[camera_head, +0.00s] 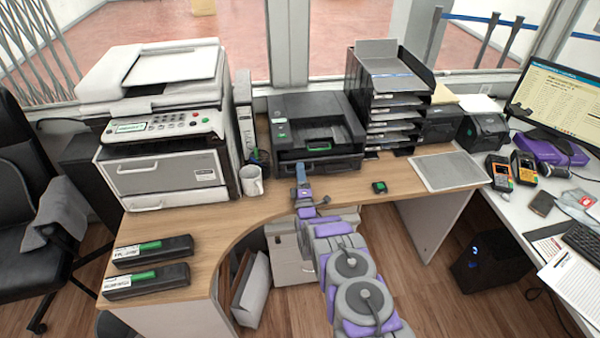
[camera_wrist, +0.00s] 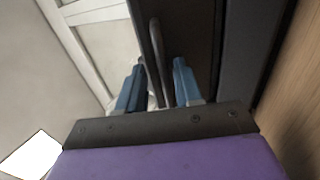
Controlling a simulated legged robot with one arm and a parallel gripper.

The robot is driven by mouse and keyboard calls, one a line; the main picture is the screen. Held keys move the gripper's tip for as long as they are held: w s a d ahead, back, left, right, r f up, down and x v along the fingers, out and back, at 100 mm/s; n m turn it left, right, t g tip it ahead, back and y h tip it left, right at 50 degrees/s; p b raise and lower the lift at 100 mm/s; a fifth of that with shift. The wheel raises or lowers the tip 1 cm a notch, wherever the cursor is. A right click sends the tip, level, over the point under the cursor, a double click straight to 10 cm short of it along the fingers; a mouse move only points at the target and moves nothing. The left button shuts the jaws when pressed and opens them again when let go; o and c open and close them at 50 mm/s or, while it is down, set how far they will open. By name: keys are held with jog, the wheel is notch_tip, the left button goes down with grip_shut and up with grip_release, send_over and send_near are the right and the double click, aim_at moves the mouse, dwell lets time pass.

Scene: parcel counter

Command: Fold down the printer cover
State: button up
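The black printer (camera_head: 310,110) stands on the wooden counter, with a recessed opening in its top and a small green mark inside. Its dark front face (camera_head: 335,164) looks upright. My gripper (camera_head: 300,172) is at the left part of this front, reaching in from below. In the wrist view its two blue fingers (camera_wrist: 158,72) are apart, one on each side of a thin grey bar-shaped handle (camera_wrist: 155,45) in front of a dark surface. Small gaps show beside the bar, so the fingers do not look closed on it. The printer's rear is hidden.
A large white printer (camera_head: 160,125) stands at left, with a white mug (camera_head: 251,181) close to my gripper's left. A black tray stack (camera_head: 385,100) is at right. Two dark cartridges (camera_head: 147,281) lie at front left.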

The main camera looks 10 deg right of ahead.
jog(key=shift+a+r, duration=0.1)
jog(key=r+p, duration=0.1)
jog(key=r, duration=0.2)
jog(key=shift+w+r+p, duration=0.1)
jog(key=shift+w+p, duration=0.1)
jog(key=shift+p, duration=0.1)
jog(key=shift+s, duration=0.35)
jog(key=o, duration=0.7)
jog(key=s+p, duration=0.1)
jog(key=s, duration=0.1)
jog(key=s+p, duration=0.1)
jog(key=p, duration=0.1)
jog(key=shift+s+r, duration=0.35)
jog(key=shift+r, duration=0.05)
jog(key=shift+s+r+p, duration=0.2)
jog(key=shift+s+p, duration=0.35)
jog(key=shift+p, duration=0.05)
jog(key=shift+s+r+p, duration=0.2)
jog(key=shift+s+p, duration=0.3)
jog(key=shift+p, duration=0.05)
jog(key=c, duration=0.7)
jog(key=s, duration=0.9)
jog(key=shift+s, duration=0.4)
